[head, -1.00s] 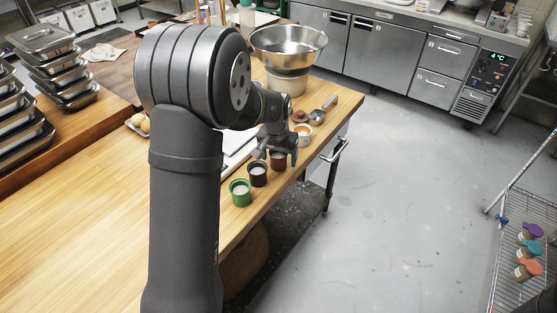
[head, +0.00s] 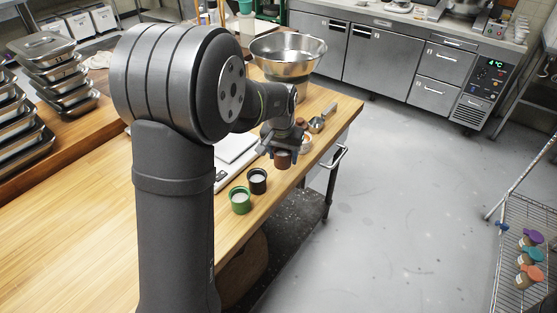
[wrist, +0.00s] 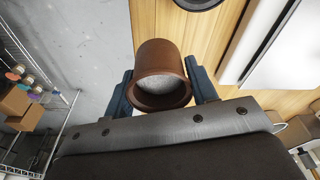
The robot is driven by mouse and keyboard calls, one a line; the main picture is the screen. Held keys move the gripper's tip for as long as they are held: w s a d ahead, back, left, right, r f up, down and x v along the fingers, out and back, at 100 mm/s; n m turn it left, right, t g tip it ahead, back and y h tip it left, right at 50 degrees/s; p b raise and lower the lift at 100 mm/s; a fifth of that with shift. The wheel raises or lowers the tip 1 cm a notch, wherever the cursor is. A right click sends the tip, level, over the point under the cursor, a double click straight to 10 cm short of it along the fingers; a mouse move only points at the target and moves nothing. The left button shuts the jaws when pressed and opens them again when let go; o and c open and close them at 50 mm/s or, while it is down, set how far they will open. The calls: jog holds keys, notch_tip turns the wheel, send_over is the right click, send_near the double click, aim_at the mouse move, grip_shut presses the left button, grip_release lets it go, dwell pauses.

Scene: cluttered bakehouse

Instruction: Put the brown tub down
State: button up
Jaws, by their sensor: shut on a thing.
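The brown tub (head: 283,159) is held in my gripper (head: 281,150), near the right edge of the wooden table. In the wrist view the brown tub (wrist: 160,60) sits between the two blue-grey fingers of my gripper (wrist: 162,92), which are shut on its sides. Its open mouth faces the wrist camera and shows pale grey-white contents. In the head view the tub appears to hang above the tabletop, and my gripper hides part of it.
A black tub (head: 257,181) and a green tub (head: 240,200) stand on the table (head: 110,210) in front of the held tub. Bare wood lies at front left.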

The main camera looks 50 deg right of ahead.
jog(key=s+a+r, duration=0.1)
jog(key=s+r, duration=0.4)
jog(key=s, duration=0.4)
jog(key=w+d+r, duration=0.1)
jog(key=w+r, duration=0.2)
jog(key=w, duration=0.5)
jog(key=w+d+r, duration=0.1)
jog(key=w+r, duration=0.1)
jog(key=w, duration=0.7)
jog(key=shift+n, duration=0.4)
jog(key=w+f, duration=0.2)
jog(key=w, duration=0.1)
jog(key=w+a+f, duration=0.1)
jog(key=w+f, duration=0.1)
jog(key=w, duration=0.2)
jog(key=w+f, duration=0.2)
jog(key=w, duration=0.1)
jog(key=shift+w+a, duration=0.35)
jog(key=shift+w+f, duration=0.3)
jog(key=shift+f, duration=1.85)
jog(key=shift+f, duration=0.1)
jog(key=shift+f, duration=0.1)
jog(key=o, duration=1)
